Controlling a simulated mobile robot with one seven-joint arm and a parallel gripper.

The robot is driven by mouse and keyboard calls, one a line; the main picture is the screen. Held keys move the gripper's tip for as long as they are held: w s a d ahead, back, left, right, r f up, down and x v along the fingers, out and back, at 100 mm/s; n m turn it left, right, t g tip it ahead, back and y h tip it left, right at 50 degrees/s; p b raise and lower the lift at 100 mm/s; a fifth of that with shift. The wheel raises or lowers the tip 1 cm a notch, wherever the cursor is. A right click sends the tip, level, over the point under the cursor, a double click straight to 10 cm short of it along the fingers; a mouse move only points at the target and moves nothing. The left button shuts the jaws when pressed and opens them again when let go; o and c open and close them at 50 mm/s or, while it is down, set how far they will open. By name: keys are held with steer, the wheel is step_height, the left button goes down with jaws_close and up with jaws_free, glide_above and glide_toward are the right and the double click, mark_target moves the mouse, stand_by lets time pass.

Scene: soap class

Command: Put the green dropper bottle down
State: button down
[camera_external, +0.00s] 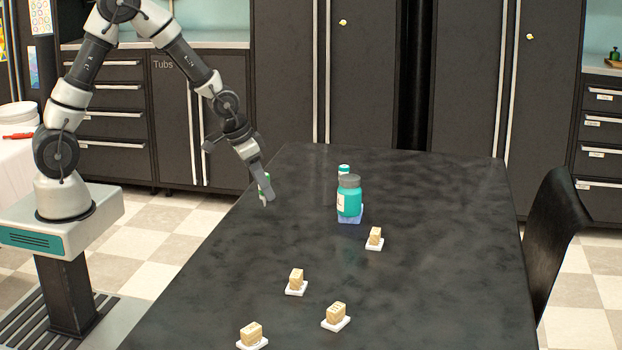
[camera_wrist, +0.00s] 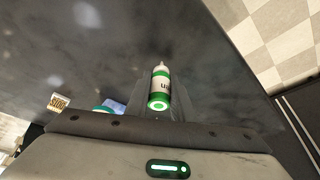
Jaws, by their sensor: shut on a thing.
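The green dropper bottle (camera_wrist: 159,88) is between the fingers of my gripper (camera_wrist: 158,108) in the wrist view. It has a white label with dark letters, green bands and a pale tip pointing away from the camera. In the external view, my gripper (camera_external: 266,190) is at the left edge of the dark table (camera_external: 420,290), shut on the bottle (camera_external: 264,184), which is partly hidden by a finger. I cannot tell the exact gap between the bottle and the tabletop.
A teal jar with a grey lid (camera_external: 349,198) stands near a blue item (camera_external: 350,216), with another teal-and-white container (camera_external: 343,170) behind. Several tan blocks on white bases, one here (camera_external: 374,238), stand nearer the front. A black chair (camera_external: 556,225) is at the right. The table's right side is clear.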

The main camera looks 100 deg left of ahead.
steer(key=shift+f, duration=0.65)
steer(key=shift+f, duration=0.2)
steer(key=c, duration=1.5)
jaws_free()
steer(key=shift+c, duration=0.2)
